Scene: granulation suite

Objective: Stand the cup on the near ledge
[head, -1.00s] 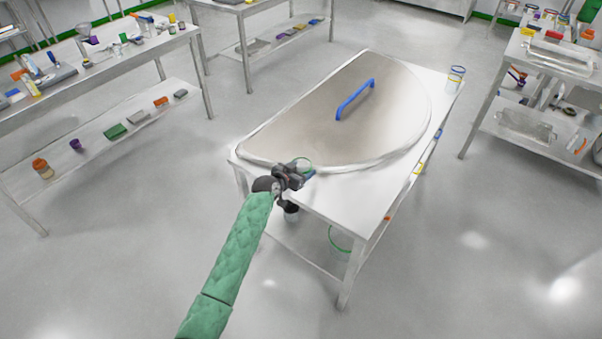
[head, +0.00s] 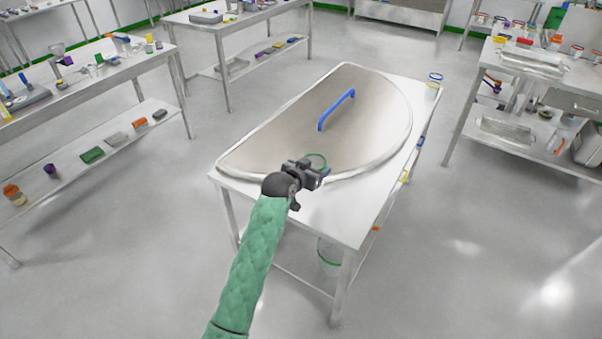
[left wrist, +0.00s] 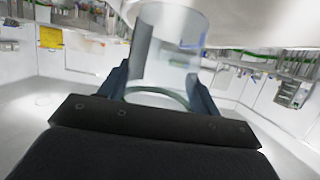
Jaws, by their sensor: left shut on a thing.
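My left gripper (head: 318,172) is shut on a clear cup with a green rim (head: 316,161). In the head view the gripper hides most of the cup. In the left wrist view the cup (left wrist: 168,50) stands between the two fingers, see-through, with a greenish ring low on it. The gripper is over the near side of a white table, by the front edge of a D-shaped metal lid (head: 290,130). The near ledge (head: 335,215) is the bare strip of table top in front of the lid. I cannot tell whether the cup touches it. My right gripper is not in view.
A blue handle (head: 336,109) stands up from the lid. A blue-rimmed container (head: 434,86) is at the table's far right corner. A green-rimmed bucket (head: 329,257) is under the table. The ledge right of my gripper is clear. Benches with small items stand left and right.

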